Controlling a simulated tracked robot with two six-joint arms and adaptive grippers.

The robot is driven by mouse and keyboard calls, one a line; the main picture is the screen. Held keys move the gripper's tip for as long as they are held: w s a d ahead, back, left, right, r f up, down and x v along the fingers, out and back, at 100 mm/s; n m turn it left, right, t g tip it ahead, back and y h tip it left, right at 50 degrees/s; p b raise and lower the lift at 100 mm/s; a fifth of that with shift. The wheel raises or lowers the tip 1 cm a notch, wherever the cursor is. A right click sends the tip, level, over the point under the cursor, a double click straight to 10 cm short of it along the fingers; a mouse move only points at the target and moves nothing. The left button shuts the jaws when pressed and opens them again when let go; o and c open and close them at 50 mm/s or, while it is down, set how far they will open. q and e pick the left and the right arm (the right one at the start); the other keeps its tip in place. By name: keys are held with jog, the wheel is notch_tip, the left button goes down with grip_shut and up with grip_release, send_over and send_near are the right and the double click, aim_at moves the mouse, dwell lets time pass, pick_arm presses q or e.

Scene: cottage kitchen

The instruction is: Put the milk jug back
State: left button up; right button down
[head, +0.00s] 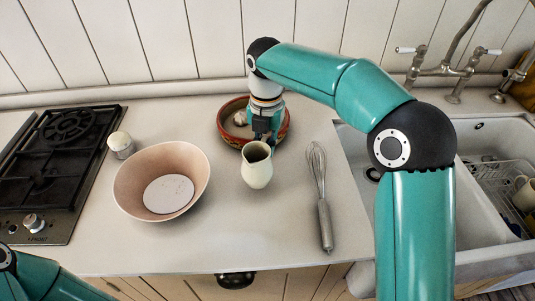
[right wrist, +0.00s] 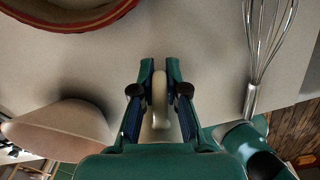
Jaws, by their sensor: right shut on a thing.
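The cream milk jug (head: 257,170) is at the middle of the worktop in the head view, upright, with its open mouth showing. I cannot tell whether its base touches the worktop. My right gripper (head: 264,137) reaches it from behind and is shut on it. In the right wrist view the fingers of my right gripper (right wrist: 160,85) close on the jug's pale handle (right wrist: 160,101); the rest of the jug is mostly hidden there. My left gripper is out of view; only part of my left arm shows at the lower left.
A large pinkish bowl (head: 198,163) stands left of the jug. A red-brown bowl (head: 227,135) with something pale in it is behind. A whisk (head: 323,210) lies to the right, before the sink (head: 356,144). A small pot (head: 121,146) stands near the hob (head: 62,165). The front worktop is clear.

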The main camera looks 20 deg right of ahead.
aim_at(266, 154)
jog(key=shift+f, duration=1.5)
jog(key=shift+f, duration=0.1)
jog(key=c, duration=1.2)
grip_release()
notch_tip(266, 154, up, 12)
jog(key=shift+r+p, duration=0.1)
jog(key=shift+p, duration=0.8)
